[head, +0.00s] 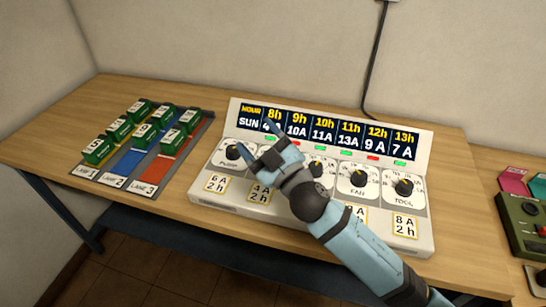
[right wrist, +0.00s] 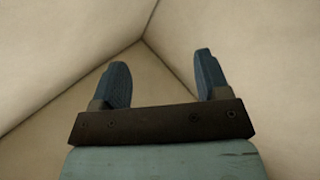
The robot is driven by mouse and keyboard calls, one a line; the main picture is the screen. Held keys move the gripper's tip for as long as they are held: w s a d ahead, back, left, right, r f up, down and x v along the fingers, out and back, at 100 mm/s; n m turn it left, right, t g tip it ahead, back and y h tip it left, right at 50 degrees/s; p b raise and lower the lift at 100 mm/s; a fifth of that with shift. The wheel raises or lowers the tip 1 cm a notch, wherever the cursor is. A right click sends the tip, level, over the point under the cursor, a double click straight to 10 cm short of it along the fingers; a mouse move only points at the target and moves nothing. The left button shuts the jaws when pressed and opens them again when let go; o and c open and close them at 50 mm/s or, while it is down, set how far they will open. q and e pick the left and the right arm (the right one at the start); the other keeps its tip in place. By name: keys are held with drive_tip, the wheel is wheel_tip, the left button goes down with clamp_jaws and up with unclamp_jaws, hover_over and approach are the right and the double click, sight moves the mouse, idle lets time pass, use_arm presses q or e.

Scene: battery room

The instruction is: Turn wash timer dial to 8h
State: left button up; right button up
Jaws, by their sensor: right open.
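A white control console (head: 212,200) stands on the table with a row of black dials. A dial in the middle (head: 315,168) shows partly beside my right arm. No wash label is readable; my right gripper and arm cover part of the row. My right gripper (head: 255,140) is open and empty over the console's left half; its fingers also show apart in the right wrist view (right wrist: 161,62). My left gripper is out of view.
A sloped board (head: 425,137) behind the dials lists hours, 8h to 13h, over amp values. Green blocks (head: 98,150) stand on coloured lanes (head: 160,170) at the left. A green device (head: 528,228) is at the right edge. Bare table lies between lanes and console.

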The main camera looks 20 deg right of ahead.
drive_tip(key=a+r+n+g+y, duration=0.3)
drive_tip(key=a+n+g+y, duration=0.55)
drive_tip(key=n+y, duration=0.35)
drive_tip(key=w+a+f+n+g+h, duration=0.2)
drive_tip(key=a+f+n+g+h, duration=0.3)
drive_tip(key=n+g, duration=0.6)
drive_tip(key=w+d+f+m+h, duration=0.1)
drive_tip(key=w+d+f+h, duration=0.1)
drive_tip(key=w+d+h, duration=0.55)
drive_tip(key=w+d+f+m+h, duration=0.1)
drive_tip(key=w+d+h, duration=0.2)
drive_tip(key=d+h, duration=0.8)
drive_tip(key=f+y, duration=0.1)
drive_tip(key=f, duration=0.3)
drive_tip(key=d+f+y, duration=0.1)
drive_tip(key=f, duration=0.4)
drive_tip(key=d+f+y+p, duration=0.1)
drive_tip(key=f, duration=0.3)
drive_tip(key=shift+s+f+n+g+y, duration=0.1)
drive_tip(key=shift+f+n+g+y, duration=0.15)
drive_tip(key=shift+f+n+y, duration=0.1)
drive_tip(key=c, duration=0.9)
